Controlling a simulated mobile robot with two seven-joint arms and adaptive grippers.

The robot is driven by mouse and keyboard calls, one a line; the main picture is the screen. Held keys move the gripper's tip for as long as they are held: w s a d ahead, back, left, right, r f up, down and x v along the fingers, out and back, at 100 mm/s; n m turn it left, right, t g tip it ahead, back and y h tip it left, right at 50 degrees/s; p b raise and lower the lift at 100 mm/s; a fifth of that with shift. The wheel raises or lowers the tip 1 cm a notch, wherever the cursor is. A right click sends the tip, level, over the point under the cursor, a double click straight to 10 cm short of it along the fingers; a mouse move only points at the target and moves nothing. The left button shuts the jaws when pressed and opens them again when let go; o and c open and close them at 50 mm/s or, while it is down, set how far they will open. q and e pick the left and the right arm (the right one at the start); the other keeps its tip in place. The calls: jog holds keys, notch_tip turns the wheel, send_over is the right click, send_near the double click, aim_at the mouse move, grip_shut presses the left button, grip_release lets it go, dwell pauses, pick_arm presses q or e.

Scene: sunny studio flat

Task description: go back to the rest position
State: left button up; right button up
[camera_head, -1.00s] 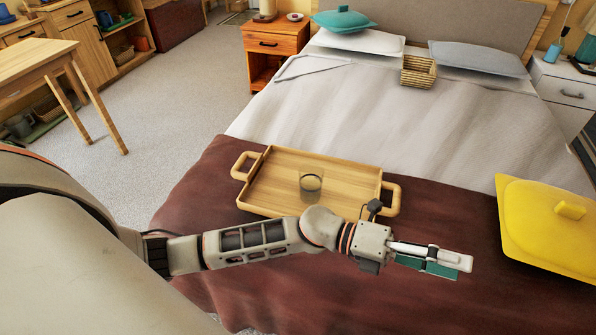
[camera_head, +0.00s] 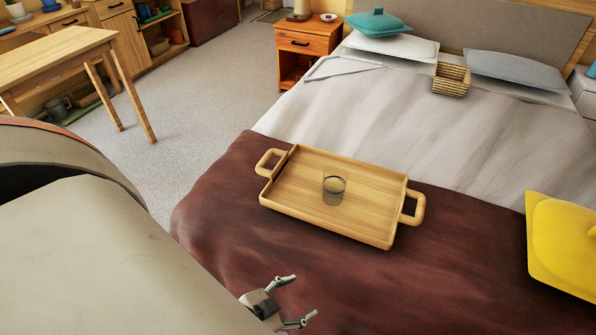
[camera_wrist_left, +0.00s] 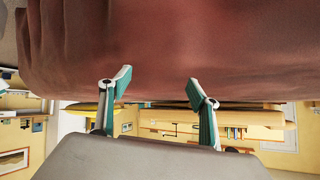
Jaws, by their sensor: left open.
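My left gripper (camera_head: 296,300) is at the bottom of the head view, beside the dark red blanket (camera_head: 228,205) at the near end of the bed. Its two fingers are spread apart with nothing between them. In the left wrist view the green-padded fingers (camera_wrist_left: 160,90) are also apart and empty, with the red blanket filling the upper part. My right gripper does not show.
A wooden tray (camera_head: 290,202) with a glass (camera_head: 334,188) stands on the bed. A yellow cushion-like object (camera_head: 562,245) lies at right, a wicker basket (camera_head: 451,80) near the pillows. A wooden table (camera_head: 62,62) stands at left. Grey floor between table and bed is clear.

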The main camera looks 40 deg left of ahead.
pick_arm(q)
jog(key=r+p, duration=0.1)
jog(key=p, duration=0.1)
jog(key=d+r+p, duration=0.1)
jog(key=r+p, duration=0.3)
jog(key=shift+s+d+p, duration=0.1)
jog(key=shift+d+p, duration=0.15)
jog(key=shift+p, duration=0.05)
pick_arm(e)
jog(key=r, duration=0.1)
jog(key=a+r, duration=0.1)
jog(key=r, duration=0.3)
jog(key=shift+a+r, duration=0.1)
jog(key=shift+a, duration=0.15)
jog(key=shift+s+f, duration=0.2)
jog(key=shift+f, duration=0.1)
